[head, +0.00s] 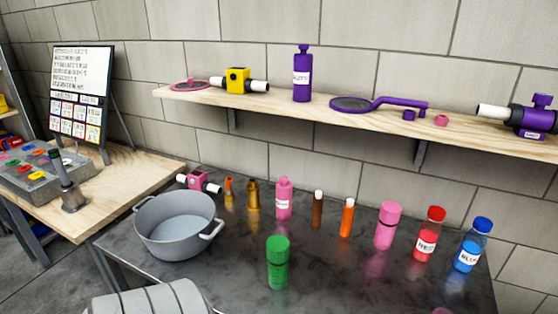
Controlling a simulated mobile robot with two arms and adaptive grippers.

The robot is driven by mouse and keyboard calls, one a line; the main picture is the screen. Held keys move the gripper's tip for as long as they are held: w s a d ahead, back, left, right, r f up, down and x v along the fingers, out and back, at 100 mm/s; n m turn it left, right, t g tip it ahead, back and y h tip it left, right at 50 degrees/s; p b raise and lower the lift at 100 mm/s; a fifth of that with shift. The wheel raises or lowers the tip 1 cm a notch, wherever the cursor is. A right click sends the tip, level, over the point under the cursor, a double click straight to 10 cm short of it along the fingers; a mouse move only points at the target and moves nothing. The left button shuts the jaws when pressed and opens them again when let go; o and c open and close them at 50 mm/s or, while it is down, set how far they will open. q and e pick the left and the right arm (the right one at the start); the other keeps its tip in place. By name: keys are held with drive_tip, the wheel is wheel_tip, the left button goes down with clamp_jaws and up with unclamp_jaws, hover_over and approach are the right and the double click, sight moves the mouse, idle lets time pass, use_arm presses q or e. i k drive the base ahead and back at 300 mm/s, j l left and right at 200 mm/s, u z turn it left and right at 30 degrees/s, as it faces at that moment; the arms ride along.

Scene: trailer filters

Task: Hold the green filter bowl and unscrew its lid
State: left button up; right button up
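The green filter bowl (278,275) stands upright on the dark table, near its front edge in the middle of the head view. Its green ribbed lid (278,244) sits on top of it. Nothing touches the bowl or the lid. Neither my left nor my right gripper is in view.
A grey pot (178,238) stands left of the bowl. Behind are a pink bottle (284,200), an orange tube (347,218), a pink container (387,228), a red bottle (429,234) and a blue bottle (471,246). A wooden shelf (280,112) hangs above.

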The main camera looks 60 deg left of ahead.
sight(278, 274)
drive_tip(key=u, duration=1.75)
drive_tip(key=j+z, duration=0.35)
drive_tip(key=j, duration=0.25)
drive_tip(key=j+z, duration=0.35)
drive_tip(key=j, duration=0.25)
